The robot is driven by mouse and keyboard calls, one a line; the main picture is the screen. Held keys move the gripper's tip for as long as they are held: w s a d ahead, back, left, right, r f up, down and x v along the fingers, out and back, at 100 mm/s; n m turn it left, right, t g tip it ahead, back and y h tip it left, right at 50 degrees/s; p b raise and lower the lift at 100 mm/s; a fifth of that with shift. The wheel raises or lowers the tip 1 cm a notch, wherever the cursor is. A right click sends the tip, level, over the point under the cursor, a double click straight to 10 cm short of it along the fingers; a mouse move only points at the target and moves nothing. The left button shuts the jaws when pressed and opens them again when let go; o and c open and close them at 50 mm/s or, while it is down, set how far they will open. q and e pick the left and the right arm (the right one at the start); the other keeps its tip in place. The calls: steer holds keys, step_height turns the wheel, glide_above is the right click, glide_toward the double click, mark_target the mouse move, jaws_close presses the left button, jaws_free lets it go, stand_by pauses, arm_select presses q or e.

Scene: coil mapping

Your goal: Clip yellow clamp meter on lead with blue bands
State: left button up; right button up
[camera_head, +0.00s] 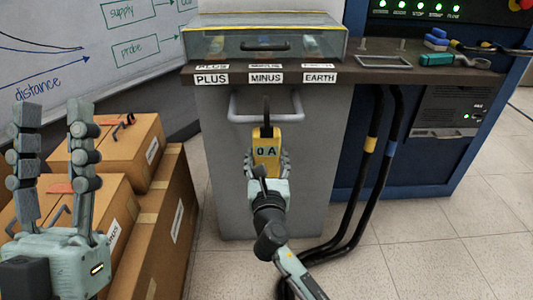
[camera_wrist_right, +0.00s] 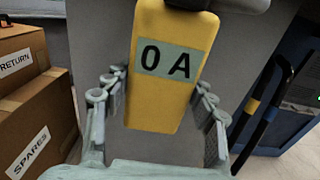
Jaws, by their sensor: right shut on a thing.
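The yellow clamp meter (camera_head: 266,143) is upright in my right gripper (camera_head: 268,164), in front of the grey cabinet. Its display reads "0 A", and it fills the upper middle of the right wrist view (camera_wrist_right: 172,65). The fingers of my right gripper (camera_wrist_right: 163,98) are on both sides of its body. Its dark jaw (camera_head: 266,110) points up near the cabinet handle; I cannot tell whether it is open. The lead with blue bands (camera_head: 391,146) hangs to the right, apart from the meter. My left gripper (camera_head: 52,112) is open and empty at the left.
A lead with yellow bands (camera_head: 370,144) hangs just left of the blue-banded one. The cabinet handle (camera_head: 265,108) sticks out behind the meter. Cardboard boxes (camera_head: 165,230) stand at the left. A green-handled tool (camera_head: 437,60) lies on the dark shelf. The right floor is clear.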

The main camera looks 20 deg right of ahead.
steer(key=shift+p+v, duration=0.4)
steer(key=shift+v, duration=2.65)
steer(key=shift+r, duration=0.15)
